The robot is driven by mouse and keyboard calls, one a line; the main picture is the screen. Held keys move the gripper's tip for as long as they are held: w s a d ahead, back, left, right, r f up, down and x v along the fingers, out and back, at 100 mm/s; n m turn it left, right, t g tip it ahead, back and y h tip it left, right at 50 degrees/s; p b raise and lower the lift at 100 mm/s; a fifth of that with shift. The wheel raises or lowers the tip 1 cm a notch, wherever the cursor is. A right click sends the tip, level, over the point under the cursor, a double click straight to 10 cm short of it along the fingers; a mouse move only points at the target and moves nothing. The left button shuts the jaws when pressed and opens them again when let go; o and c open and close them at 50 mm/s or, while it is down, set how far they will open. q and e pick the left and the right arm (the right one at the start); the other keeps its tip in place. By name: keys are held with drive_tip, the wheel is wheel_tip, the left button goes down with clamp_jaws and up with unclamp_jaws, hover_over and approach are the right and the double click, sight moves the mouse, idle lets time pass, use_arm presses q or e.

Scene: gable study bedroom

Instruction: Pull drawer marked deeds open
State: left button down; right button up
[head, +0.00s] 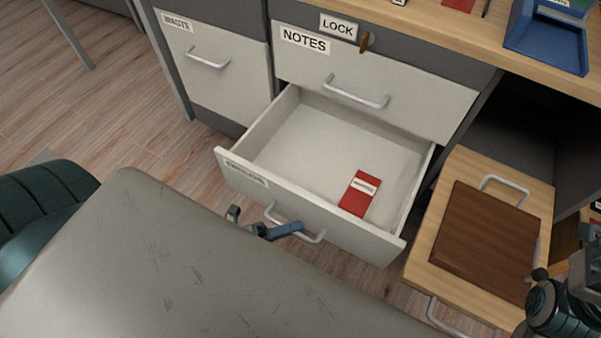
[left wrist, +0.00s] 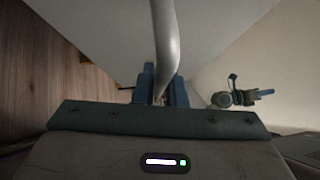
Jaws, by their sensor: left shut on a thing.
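A pale drawer (head: 240,188) is pulled well out below the drawer marked NOTES (head: 400,105). Its front label (head: 246,174) is too slanted and small to read, and no label reading DEEDS is legible. My left gripper (head: 270,229) is at this drawer's metal bar handle (head: 314,238), shut on it. In the left wrist view, the handle (left wrist: 167,40) runs down between the fingers of my left gripper (left wrist: 161,85). A red labelled booklet (head: 360,194) lies inside the drawer. My right gripper is partly seen at the lower right edge, its jaws unclear.
A closed drawer marked WASTE (head: 215,80) is at left. A key (head: 366,42) sits beside the LOCK label (head: 338,26). A wooden box with handles (head: 450,190) and a brown board (head: 485,240) stands right of the open drawer. A blue tray (head: 545,40) is on the desk.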

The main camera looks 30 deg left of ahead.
use_arm(q)
drive_tip(key=shift+s, duration=0.6)
drive_tip(key=c, duration=1.5)
unclamp_jaws()
drive_tip(key=shift+a, duration=0.1)
drive_tip(key=p+v, duration=0.1)
drive_tip(key=v, duration=0.9)
drive_tip(key=shift+s+a, duration=0.25)
drive_tip(key=shift+a, duration=0.05)
